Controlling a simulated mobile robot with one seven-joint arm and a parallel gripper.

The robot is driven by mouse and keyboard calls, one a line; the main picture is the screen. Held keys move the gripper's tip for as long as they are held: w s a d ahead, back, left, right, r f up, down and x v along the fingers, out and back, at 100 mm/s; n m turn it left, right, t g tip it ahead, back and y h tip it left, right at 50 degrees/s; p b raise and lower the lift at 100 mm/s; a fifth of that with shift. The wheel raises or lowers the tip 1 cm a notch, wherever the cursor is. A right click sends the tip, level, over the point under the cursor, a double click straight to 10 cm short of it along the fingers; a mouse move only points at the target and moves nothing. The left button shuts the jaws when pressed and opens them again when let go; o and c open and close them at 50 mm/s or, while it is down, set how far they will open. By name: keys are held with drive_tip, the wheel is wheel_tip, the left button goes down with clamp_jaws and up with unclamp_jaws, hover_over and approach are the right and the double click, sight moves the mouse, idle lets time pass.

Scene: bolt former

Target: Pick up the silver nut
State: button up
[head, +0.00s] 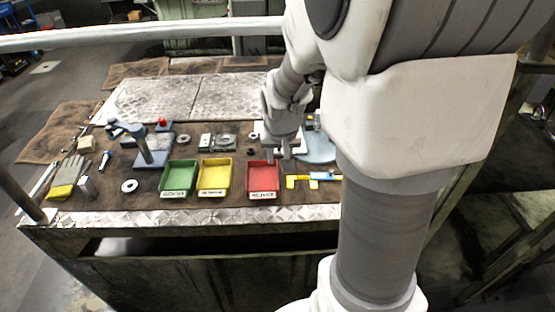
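My gripper (278,153) points down over the back right part of the workbench, just behind the red bin (263,178). Its two fingers look apart, with nothing visible between them. I cannot pick out the silver nut for certain at this size. A small dark piece (251,151) lies just left of the gripper. A pale ring (129,186) lies on the left front of the bench, and a grey ring (183,138) lies farther back. My arm hides the right end of the bench.
A green bin (179,177) and a yellow bin (215,177) stand left of the red one. A blue-based stand (150,158), gloves (68,174), a grey fixture (219,141) and a yellow-and-blue tool (313,178) also lie on the bench (150,217).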

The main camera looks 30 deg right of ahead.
drive_tip(key=s+a+r+n+t+y, duration=0.1)
drive_tip(key=s+a+r+n, duration=0.1)
drive_tip(key=s+a+r, duration=0.5)
wheel_tip(320, 180, up, 3)
drive_tip(key=shift+s+r+n, duration=0.15)
drive_tip(key=shift+s+n, duration=0.15)
drive_tip(key=shift+s, duration=0.7)
drive_tip(key=shift+o, duration=0.4)
drive_tip(key=s+a+r+n, duration=0.1)
drive_tip(key=s+a+r, duration=0.2)
drive_tip(key=s, duration=0.5)
drive_tip(key=shift+s+a+n+y, duration=0.15)
drive_tip(key=shift+a+n+y, duration=0.25)
drive_tip(key=shift+o, duration=1)
drive_tip(key=shift+s, duration=0.3)
drive_tip(key=shift+w+a, duration=0.1)
drive_tip(key=shift+a, duration=0.05)
